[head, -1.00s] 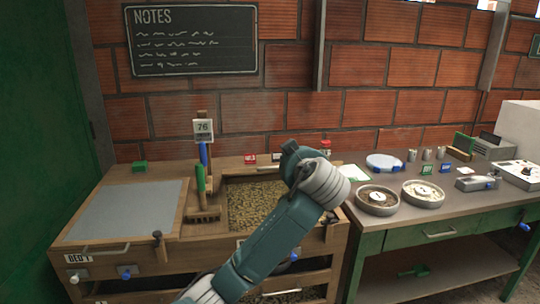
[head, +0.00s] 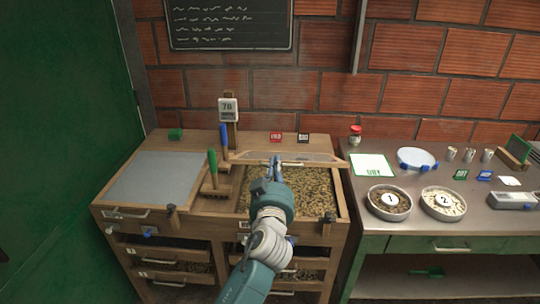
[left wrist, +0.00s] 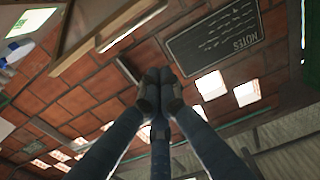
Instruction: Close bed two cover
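The bed two cover (head: 325,157) is a wood-framed panel standing up at the back edge of bed two (head: 343,206), with a pale handle (head: 292,164) on its front edge. Bed two lies uncovered and full of yellowish beans (head: 312,188). My left gripper (head: 276,160) reaches over bed two, its fingertips just left of the handle. In the left wrist view its fingers (left wrist: 159,80) meet at the tips with nothing visible between them. The cover's wooden edge and handle show at that view's upper left (left wrist: 132,30), apart from the fingers. My right gripper is not in view.
A grey cover (head: 155,178) lies flat over the left bed. A green-handled brush (head: 213,170) and a blue-handled one (head: 224,140) stand between the beds. The right-hand table (head: 365,232) holds two numbered bowls (head: 389,203) and a white card (head: 373,166).

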